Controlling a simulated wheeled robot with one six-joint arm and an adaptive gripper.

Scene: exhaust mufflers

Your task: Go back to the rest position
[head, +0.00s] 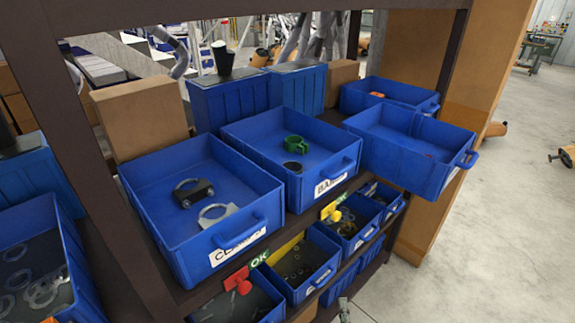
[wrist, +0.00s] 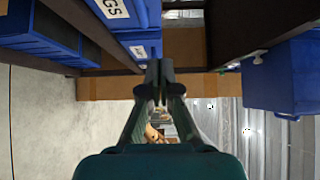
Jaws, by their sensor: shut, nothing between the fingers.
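My gripper (wrist: 160,72) is in the middle of the wrist view, its two fingers together and empty. It points toward the shelf rack, with blue bins on both sides of the picture and no contact visible. In the head view, a small grey piece at the bottom edge may be the tip of my gripper; most of my arm is out of that view.
A large blue bin (head: 137,180) holds clamp parts. The bin beside it (head: 236,128) holds a green clamp (head: 296,145) and a dark ring. Another bin (head: 378,163) juts out at the right. Smaller bins fill the lower shelf. Open floor (head: 490,235) lies right.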

